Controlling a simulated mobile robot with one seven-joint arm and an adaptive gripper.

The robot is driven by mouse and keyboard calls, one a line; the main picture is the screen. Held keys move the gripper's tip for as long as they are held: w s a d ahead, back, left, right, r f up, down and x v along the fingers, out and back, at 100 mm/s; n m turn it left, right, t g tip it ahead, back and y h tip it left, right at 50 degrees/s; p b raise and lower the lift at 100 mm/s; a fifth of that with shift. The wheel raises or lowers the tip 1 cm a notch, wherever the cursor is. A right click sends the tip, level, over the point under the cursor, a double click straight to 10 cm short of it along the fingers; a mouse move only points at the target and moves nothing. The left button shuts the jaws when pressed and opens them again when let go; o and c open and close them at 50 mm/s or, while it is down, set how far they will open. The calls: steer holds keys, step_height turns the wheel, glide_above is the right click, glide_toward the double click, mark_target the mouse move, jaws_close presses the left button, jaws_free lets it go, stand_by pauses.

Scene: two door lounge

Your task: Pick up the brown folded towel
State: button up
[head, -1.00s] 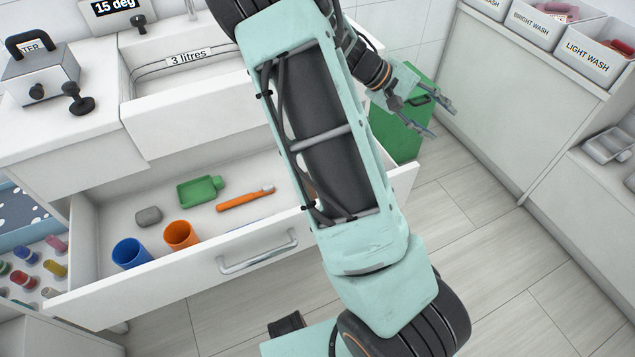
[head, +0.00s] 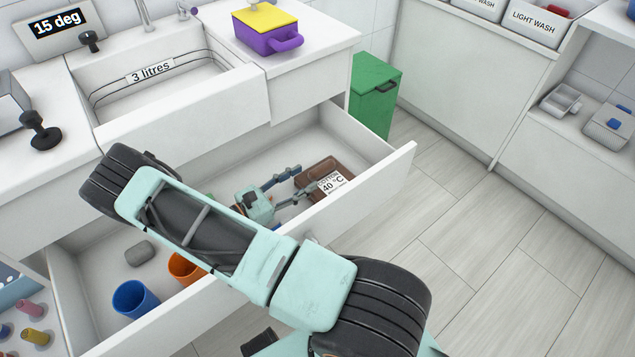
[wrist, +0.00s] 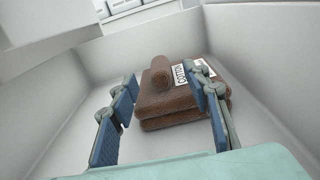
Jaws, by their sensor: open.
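The brown folded towel (head: 312,172) lies at the right end of the open drawer, with a white "40 °C" label on it. In the wrist view the towel (wrist: 165,103) is a thick folded stack with a rolled part on top and a label reading "COTTON". My gripper (head: 308,179) is inside the drawer, just left of the towel. In the wrist view my gripper (wrist: 160,78) is open and empty. The right finger covers part of the towel's right side; the left finger shows beside its left edge. Whether either finger touches it I cannot tell.
The open drawer (head: 395,172) has raised walls around my gripper. A grey stone-like object (head: 139,253), a blue cup (head: 133,300) and an orange cup (head: 184,268) are at its left end. A purple box (head: 268,38) stands on the counter above. A green bin (head: 372,98) stands behind.

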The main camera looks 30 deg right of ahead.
mark_target(310, 177)
steer(key=d, duration=0.3)
steer(key=shift+d+f, duration=0.1)
steer(key=shift+f, duration=0.1)
steer(key=d, duration=0.2)
steer(key=w+d+b, duration=0.1)
steer(key=d, duration=0.2)
steer(key=shift+w+b, duration=0.2)
steer(key=shift+b, duration=0.1)
steer(key=shift+c, duration=0.4)
jaws_close()
